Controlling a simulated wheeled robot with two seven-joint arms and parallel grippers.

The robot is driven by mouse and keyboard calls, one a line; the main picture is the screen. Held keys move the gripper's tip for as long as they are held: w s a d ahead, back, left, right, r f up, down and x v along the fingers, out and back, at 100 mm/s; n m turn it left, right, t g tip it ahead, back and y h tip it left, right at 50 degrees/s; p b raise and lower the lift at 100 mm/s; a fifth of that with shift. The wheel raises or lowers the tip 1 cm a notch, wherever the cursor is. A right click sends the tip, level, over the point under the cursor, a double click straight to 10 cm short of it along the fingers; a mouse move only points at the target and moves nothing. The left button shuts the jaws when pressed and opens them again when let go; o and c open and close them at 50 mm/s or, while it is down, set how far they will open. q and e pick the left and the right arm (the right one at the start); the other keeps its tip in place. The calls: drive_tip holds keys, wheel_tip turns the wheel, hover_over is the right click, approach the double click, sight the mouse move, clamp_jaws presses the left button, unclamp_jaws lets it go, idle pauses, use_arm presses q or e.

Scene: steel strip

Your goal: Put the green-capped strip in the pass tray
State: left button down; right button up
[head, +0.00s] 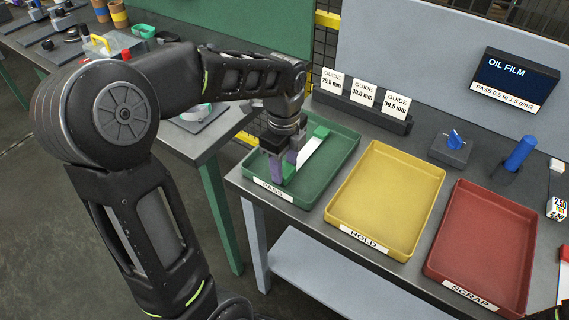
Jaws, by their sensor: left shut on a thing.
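The green-capped strip (309,150) is a pale, narrow strip with a green cap (321,132) at its far end. It slants over the green pass tray (342,160), whose front label reads PASS. My left gripper (284,172) points down over the front left part of this tray and is shut on the strip's near end. The jaws hide that end. I cannot tell whether the strip touches the tray floor.
To the right are the empty yellow HOLD tray (378,240) and red SCRAP tray (479,290). Behind stand a guide rack (364,109) and an oil film display (514,77). A small block with a blue piece (452,148) and a blue cylinder (520,153) stand at the right.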

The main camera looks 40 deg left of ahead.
use_arm(q)
drive_tip(key=shift+f, duration=0.35)
drive_tip(key=c, duration=0.7)
unclamp_jaws()
drive_tip(key=shift+o, duration=0.2)
wheel_tip(320, 180, up, 8)
idle(0.9)
